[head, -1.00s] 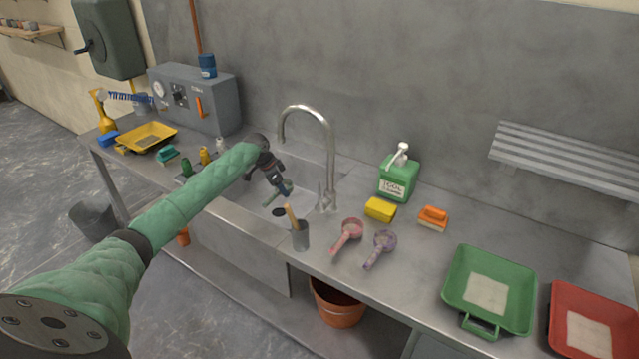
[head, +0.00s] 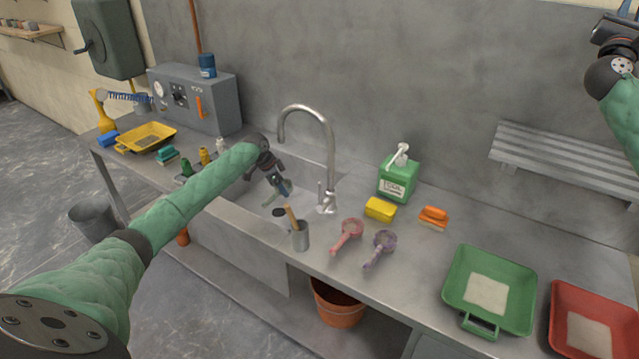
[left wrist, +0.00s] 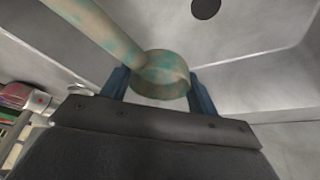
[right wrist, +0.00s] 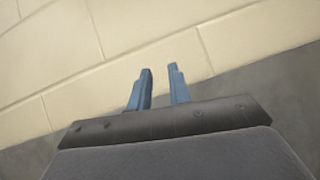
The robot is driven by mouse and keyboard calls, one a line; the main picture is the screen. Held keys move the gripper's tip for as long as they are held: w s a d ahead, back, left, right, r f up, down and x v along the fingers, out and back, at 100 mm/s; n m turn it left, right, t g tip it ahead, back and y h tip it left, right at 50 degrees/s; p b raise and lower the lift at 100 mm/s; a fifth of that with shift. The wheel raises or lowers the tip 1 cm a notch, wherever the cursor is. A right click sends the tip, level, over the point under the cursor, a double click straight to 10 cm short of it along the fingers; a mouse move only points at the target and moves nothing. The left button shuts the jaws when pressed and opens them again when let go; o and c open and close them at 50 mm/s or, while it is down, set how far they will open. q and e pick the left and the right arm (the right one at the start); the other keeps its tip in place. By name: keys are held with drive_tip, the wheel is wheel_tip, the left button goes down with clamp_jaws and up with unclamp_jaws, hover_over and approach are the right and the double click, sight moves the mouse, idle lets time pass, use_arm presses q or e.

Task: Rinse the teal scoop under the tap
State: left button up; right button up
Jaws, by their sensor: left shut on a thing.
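The teal scoop (left wrist: 165,72) shows in the left wrist view, its round bowl between the blue fingers and its handle running to the upper left. Grey-brown blotches cover much of its teal surface. My left gripper (head: 284,190) is shut on the scoop, low over the sink (head: 245,200). In the head view the scoop is mostly hidden by the gripper. The curved metal tap (head: 330,150) stands behind and right of the gripper; no water stream is visible. My right gripper (right wrist: 161,78) is open and empty, facing a wall.
A green soap bottle (head: 397,180) and yellow sponge (head: 380,208) stand behind. Green (head: 460,295) and red (head: 570,340) trays lie right.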

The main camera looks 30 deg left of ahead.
drive_tip(key=a+f+n+g+y, duration=0.2)
drive_tip(key=a+f+n+y, duration=0.15)
drive_tip(key=a+f, duration=1.3)
drive_tip(key=n+g+y, duration=0.7)
drive_tip(key=y, duration=0.4)
approach(320, 187)
drive_tip(key=shift+h, duration=0.25)
drive_tip(key=x, duration=1.2)
drive_tip(key=shift+a, duration=0.25)
clamp_jaws()
